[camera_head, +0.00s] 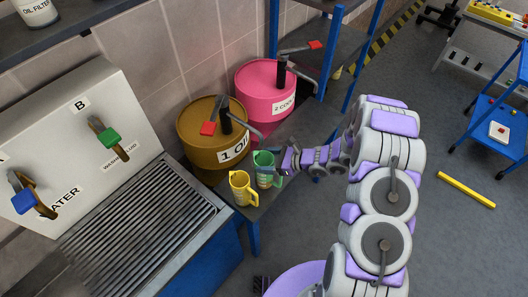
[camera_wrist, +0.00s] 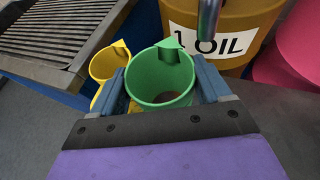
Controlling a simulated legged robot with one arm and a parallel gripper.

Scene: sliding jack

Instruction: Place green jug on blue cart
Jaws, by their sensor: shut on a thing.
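The green jug (camera_head: 264,168) stands upright at the front of the dark bench, in front of the brown oil drum, in the head view. In the wrist view the green jug (camera_wrist: 160,78) sits between the two blue-grey fingers of my gripper (camera_wrist: 163,85), which is shut on it. My gripper (camera_head: 280,163) reaches it from the right in the head view. Some dark content shows inside the jug. I cannot tell whether its base touches the bench. The blue cart (camera_head: 486,124) stands on the floor at the far right, partly cut off, with a white and red item on its shelf.
A yellow jug (camera_head: 242,188) stands close to the left of the green jug. A brown drum (camera_head: 205,142) and a pink drum (camera_head: 262,92) stand behind. A grated wash basin (camera_head: 140,235) is at left. A yellow bar (camera_head: 466,190) lies on the otherwise open floor.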

